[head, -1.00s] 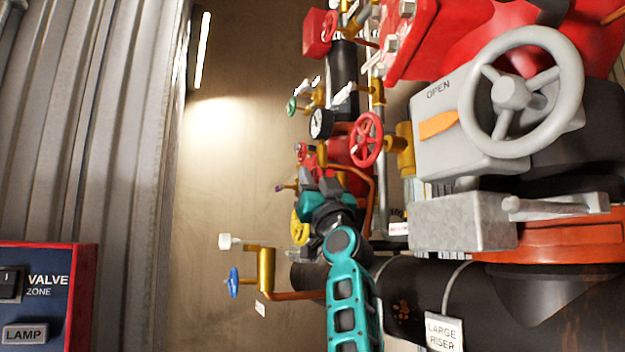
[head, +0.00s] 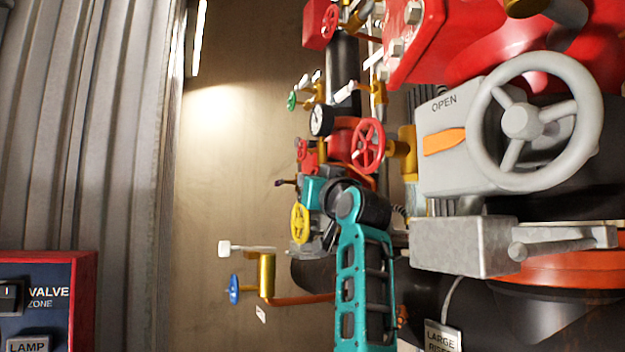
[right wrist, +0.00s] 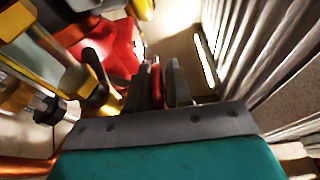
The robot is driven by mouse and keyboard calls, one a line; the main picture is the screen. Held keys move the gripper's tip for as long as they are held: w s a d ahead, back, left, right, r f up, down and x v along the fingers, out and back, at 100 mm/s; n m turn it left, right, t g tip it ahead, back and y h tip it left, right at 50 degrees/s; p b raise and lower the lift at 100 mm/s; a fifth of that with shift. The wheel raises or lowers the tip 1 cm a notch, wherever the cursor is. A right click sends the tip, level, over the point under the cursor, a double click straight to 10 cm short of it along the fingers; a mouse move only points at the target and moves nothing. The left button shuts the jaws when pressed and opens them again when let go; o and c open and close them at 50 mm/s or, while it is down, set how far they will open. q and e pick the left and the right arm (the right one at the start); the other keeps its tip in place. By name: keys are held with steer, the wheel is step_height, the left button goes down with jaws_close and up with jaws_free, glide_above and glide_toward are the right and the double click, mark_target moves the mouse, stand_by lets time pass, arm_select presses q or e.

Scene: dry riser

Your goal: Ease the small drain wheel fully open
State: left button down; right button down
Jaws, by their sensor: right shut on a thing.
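My right gripper (right wrist: 157,88) is shut, with its two dark fingers on either side of a thin red part (right wrist: 156,75), seen edge-on. This looks like the rim of a small red wheel (head: 302,149), which shows in the head view just above my teal wrist (head: 313,190). The fingertips are mostly hidden in the head view. No label shows which wheel is the drain, and how far the held wheel is turned cannot be told. My left gripper is not in view.
A yellow wheel (head: 299,223) sits close beside my right wrist. A larger red wheel (head: 368,146) and a gauge (head: 321,120) are above. A blue wheel (head: 234,289) is lower left. A big grey wheel (head: 535,122) fills the right. Open wall lies left.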

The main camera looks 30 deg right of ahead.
steer(key=c, duration=1.1)
jaws_free()
